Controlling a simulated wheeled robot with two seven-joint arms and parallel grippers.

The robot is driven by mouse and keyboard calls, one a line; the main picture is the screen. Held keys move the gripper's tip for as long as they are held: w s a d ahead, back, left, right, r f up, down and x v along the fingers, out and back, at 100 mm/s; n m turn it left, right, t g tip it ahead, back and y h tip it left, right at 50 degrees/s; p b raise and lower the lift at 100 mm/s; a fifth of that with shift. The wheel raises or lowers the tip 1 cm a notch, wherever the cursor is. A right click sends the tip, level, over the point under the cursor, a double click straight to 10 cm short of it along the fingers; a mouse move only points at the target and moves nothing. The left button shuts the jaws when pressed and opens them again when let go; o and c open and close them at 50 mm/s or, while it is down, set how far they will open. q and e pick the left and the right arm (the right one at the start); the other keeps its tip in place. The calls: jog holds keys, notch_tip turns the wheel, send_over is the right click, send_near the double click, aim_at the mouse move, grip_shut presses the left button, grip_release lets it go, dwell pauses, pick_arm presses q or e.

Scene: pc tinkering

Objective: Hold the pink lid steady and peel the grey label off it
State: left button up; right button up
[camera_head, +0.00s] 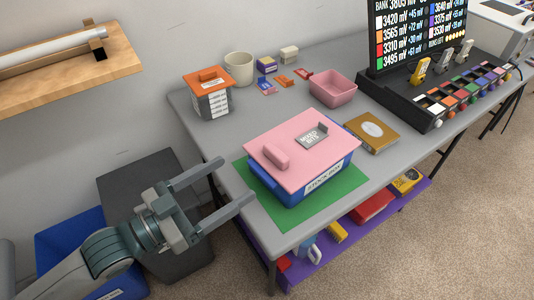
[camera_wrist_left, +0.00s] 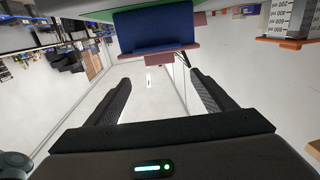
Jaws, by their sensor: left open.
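The pink lid (camera_head: 290,165) sits on a blue box (camera_head: 310,185) marked STOCK BOX, on a green mat (camera_head: 250,180). A raised pink handle (camera_head: 276,156) is on the lid's near-left part. The grey label (camera_head: 312,136), with dark lettering, lies on the lid right of the handle. My left gripper (camera_head: 232,182) is open and empty, left of the box and apart from it, by the table's left edge. In the left wrist view, my gripper's fingers (camera_wrist_left: 160,82) are spread. The blue box (camera_wrist_left: 155,32) and pink lid (camera_wrist_left: 150,56) appear upside down beyond them. My right gripper is not in view.
An orange-topped grey container (camera_head: 208,92), a cream mug (camera_head: 239,68) and a pink bin (camera_head: 333,88) stand behind. A black screen unit (camera_head: 415,95) fills the back right. A purple shelf (camera_head: 345,245) sits below.

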aim_at(280, 150)
pick_arm(q)
jog(key=p+x, duration=0.1)
jog(key=x, duration=1.4)
jog(key=shift+w+d, duration=0.2)
jog(key=shift+x, duration=0.85)
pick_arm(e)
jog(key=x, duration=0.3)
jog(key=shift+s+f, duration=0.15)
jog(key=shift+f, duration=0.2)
pick_arm(q)
jog(key=shift+c, duration=0.7)
jog(key=c, duration=1.8)
grip_shut()
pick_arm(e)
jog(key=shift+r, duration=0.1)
pick_arm(q)
grip_release()
jog(key=shift+f+p, duration=0.3)
jog(key=shift+p, duration=0.95)
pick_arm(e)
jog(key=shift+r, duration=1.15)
pick_arm(q)
grip_shut()
